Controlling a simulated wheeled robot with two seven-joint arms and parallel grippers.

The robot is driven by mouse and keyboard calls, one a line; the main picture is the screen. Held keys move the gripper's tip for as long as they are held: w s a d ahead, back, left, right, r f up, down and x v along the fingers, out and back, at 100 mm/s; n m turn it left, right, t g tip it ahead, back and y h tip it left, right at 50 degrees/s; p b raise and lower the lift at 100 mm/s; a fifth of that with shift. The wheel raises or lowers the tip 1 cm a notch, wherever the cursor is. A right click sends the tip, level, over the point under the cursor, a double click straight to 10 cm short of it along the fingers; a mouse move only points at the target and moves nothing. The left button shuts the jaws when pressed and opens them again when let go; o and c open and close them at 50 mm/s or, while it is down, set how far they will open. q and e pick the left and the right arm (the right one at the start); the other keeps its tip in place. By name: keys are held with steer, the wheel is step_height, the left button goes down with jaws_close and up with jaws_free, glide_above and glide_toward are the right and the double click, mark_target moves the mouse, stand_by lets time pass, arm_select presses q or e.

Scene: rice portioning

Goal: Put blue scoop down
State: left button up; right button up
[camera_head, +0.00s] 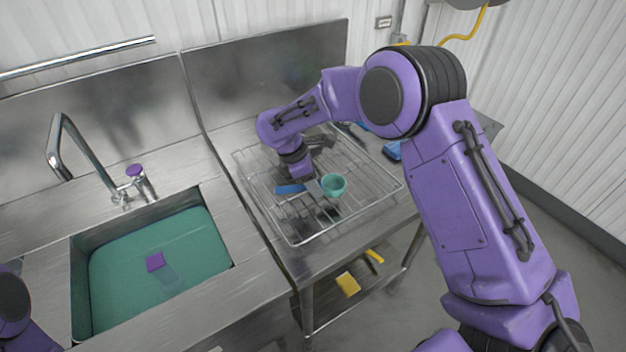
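The blue scoop shows as a blue handle (290,189) and a teal cup (333,185), in line on either side of my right gripper's fingers. My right gripper (313,187) points down over the wire rack (296,241) and appears shut on the scoop between handle and cup. The cup's opening faces up. A dark patch on the rack below the cup suggests a small gap, but contact is hard to judge. The fingers hide the middle of the scoop. Part of my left arm shows at the lower left edge; its gripper is out of view.
A sink (110,245) with greenish water lies to the left, with a purple-topped object (155,261) in it. A tap (84,150) stands behind. More blue items (392,150) lie at the rack's right side. A yellow item (348,284) lies on the lower shelf.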

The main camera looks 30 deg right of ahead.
steer(key=shift+w+r, duration=0.1)
steer(key=shift+r, duration=0.1)
steer(key=b+v, duration=0.2)
steer(key=v, duration=1)
steer(key=shift+f, duration=0.15)
